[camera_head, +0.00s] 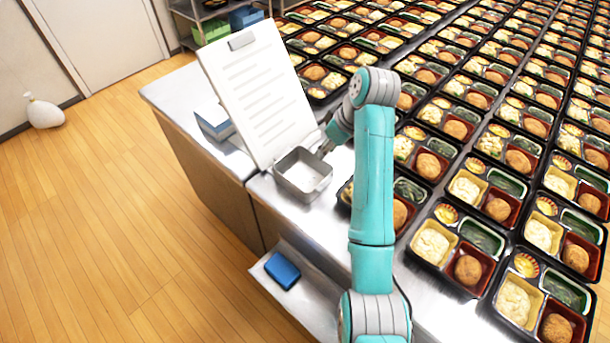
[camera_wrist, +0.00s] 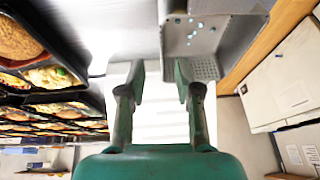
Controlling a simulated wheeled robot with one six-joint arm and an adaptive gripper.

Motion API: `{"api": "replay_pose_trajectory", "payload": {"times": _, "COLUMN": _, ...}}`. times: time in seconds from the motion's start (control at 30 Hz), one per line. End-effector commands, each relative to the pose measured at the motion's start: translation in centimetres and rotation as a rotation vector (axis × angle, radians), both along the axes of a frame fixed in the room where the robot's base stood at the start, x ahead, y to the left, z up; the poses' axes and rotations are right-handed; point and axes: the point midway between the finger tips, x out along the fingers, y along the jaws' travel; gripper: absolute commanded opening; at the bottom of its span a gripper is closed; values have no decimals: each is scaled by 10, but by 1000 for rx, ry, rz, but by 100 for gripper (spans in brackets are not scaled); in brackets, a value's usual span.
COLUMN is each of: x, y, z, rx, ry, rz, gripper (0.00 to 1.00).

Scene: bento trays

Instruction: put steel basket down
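The steel basket (camera_head: 291,189) is a grey, square, open-topped metal box on the steel counter near its front edge, below the white board. It looks upright and rests on the counter as far as I can tell. My gripper (camera_head: 322,150) is at its upper right rim, partly hidden by my arm. In the wrist view the basket (camera_wrist: 232,35) shows at the upper right, with small holes in its wall. My gripper's two fingers (camera_wrist: 160,80) are clearly apart there, with the basket's near left edge between them and no finger visibly pressed on it.
A tall white board with printed lines (camera_head: 262,95) leans just behind the basket. A small box (camera_head: 214,121) stands left of it. Many filled bento trays (camera_head: 470,240) cover the counter to the right. A blue object (camera_head: 282,270) lies on a lower shelf.

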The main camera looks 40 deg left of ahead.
Motion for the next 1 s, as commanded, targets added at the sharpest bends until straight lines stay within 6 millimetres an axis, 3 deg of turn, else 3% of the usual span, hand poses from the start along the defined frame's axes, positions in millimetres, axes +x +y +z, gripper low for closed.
{"api": "replay_pose_trajectory", "payload": {"times": 0.63, "x": -3, "y": 32, "z": -61, "rx": 1, "ry": -1, "rz": -1, "gripper": 33}}
{"api": "replay_pose_trajectory", "payload": {"times": 1.0, "x": -3, "y": 35, "z": -66, "rx": 3, "ry": -3, "rz": -2, "gripper": 33}}
